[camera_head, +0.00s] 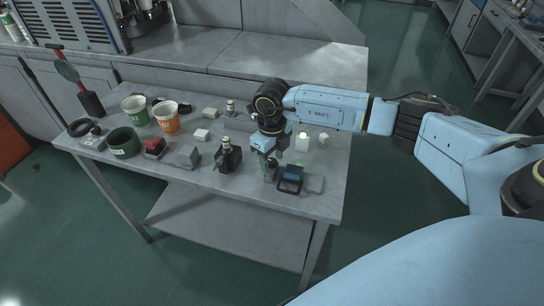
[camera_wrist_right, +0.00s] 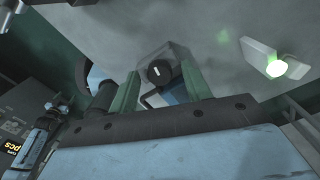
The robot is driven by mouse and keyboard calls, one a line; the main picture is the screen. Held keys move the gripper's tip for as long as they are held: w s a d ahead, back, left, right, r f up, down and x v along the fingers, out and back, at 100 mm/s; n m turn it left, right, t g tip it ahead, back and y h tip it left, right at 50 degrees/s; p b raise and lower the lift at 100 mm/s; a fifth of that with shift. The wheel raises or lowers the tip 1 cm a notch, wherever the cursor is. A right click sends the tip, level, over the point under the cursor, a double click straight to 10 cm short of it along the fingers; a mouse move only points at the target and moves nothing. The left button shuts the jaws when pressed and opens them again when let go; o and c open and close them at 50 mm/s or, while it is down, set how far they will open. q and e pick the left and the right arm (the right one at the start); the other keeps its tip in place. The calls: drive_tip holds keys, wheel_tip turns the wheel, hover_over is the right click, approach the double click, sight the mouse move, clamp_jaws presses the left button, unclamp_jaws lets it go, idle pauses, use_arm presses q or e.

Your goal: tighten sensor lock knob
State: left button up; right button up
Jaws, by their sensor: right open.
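The lock knob (camera_wrist_right: 158,73) is a small round black knob with a white index mark, set on a grey metal block (camera_wrist_right: 172,55). In the right wrist view it shows between the two green fingers of my right gripper (camera_wrist_right: 160,78). The fingers stand apart on either side of it, and I cannot tell whether they touch it. In the head view my right gripper (camera_head: 271,158) points down over a small fixture near the table's front edge, and the knob is too small or hidden there. My left gripper is not in view.
Cups (camera_head: 135,110) and small blocks fill the table's left side. A white box (camera_head: 302,143) stands behind right.

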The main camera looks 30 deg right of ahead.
drive_tip(key=shift+c, duration=0.4)
drive_tip(key=c, duration=0.9)
drive_tip(key=shift+m, duration=0.3)
drive_tip(key=m+p, duration=0.1)
drive_tip(key=m, duration=0.3)
drive_tip(key=shift+r+m+p, duration=0.1)
drive_tip(key=shift+m+p, duration=0.2)
drive_tip(key=shift+p, duration=0.1)
drive_tip(key=m+p, duration=0.1)
drive_tip(key=m, duration=0.3)
drive_tip(key=shift+m+p, duration=0.3)
drive_tip(key=shift+p, duration=0.05)
drive_tip(key=m+p, duration=0.2)
drive_tip(key=m, duration=0.2)
drive_tip(key=shift+r, duration=0.1)
drive_tip(key=m+p, duration=0.3)
drive_tip(key=m, duration=0.2)
drive_tip(key=shift+m, duration=0.3)
drive_tip(key=shift+w, duration=0.1)
